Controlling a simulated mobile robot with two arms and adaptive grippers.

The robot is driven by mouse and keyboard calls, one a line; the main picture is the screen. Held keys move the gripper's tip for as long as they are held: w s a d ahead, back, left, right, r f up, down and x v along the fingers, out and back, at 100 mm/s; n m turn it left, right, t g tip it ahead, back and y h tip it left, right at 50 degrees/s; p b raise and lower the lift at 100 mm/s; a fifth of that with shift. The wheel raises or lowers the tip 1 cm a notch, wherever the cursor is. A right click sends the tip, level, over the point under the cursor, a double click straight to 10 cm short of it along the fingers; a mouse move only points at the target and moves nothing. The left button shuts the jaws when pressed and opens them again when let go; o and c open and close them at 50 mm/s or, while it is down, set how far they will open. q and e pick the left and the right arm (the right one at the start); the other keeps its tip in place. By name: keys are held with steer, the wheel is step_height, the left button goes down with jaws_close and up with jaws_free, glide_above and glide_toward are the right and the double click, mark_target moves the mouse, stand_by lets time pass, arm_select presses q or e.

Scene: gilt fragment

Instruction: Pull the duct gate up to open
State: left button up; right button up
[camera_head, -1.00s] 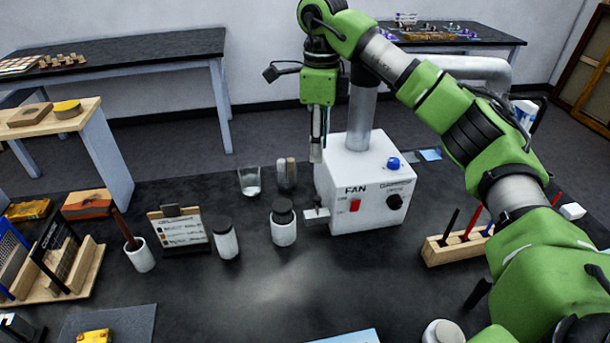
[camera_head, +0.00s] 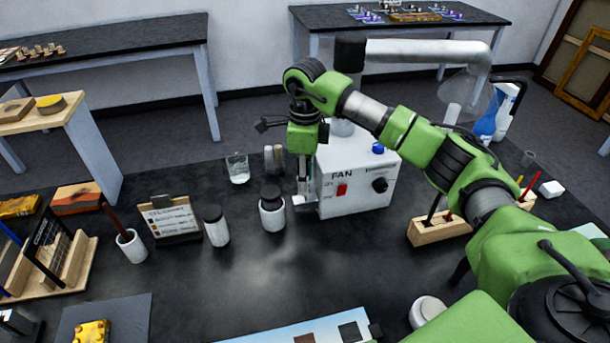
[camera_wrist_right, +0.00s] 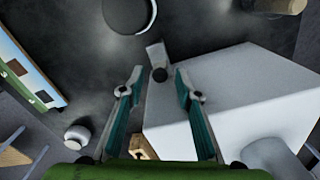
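The white fan box (camera_head: 355,185) stands on the dark bench, with a red switch, black knob and blue button. A small pale tab with a dark knob, apparently the duct gate handle (camera_head: 304,200), sticks out at its left side. It also shows in the right wrist view (camera_wrist_right: 156,56), just beyond the fingertips. My right gripper (camera_head: 303,190) points down at the box's left side, close above the tab. My left gripper is not in view.
A dark-capped white jar (camera_head: 272,212) stands just left of the tab, with another jar (camera_head: 215,228) further left. A glass beaker (camera_head: 238,170) is behind them. The front middle of the bench is clear.

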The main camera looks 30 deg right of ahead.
steer(key=shift+c, duration=0.5)
jaws_close()
steer(key=shift+w+r+p, duration=0.1)
steer(key=shift+r+p, duration=0.35)
steer(key=shift+r, duration=0.75)
steer(key=shift+o, duration=0.5)
jaws_free()
